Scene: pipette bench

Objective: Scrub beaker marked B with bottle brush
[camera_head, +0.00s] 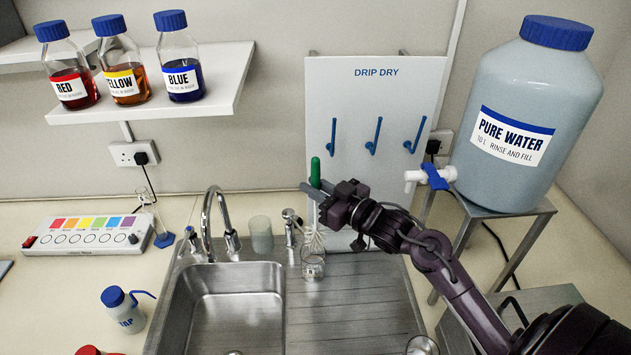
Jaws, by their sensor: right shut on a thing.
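My right gripper (318,190) is shut on the bottle brush, with its green handle (315,171) sticking up above the fingers. The brush is upright, and its white bristles (314,238) hang below the gripper. A small clear glass beaker (313,267) stands on the steel drainer directly under the bristles. The bristle tip is at or just inside its mouth; I cannot tell how deep. Another glass beaker (261,235) stands behind the sink basin. No letter B is readable on either beaker. My left gripper is not in view.
The sink basin (235,300) lies left of the ribbed drainer (350,318), with a curved tap (209,215) behind it. A drip-dry board (372,90) with blue hooks stands behind. A large water bottle (520,120) stands at right. A glass vessel (422,346) is at the bottom edge.

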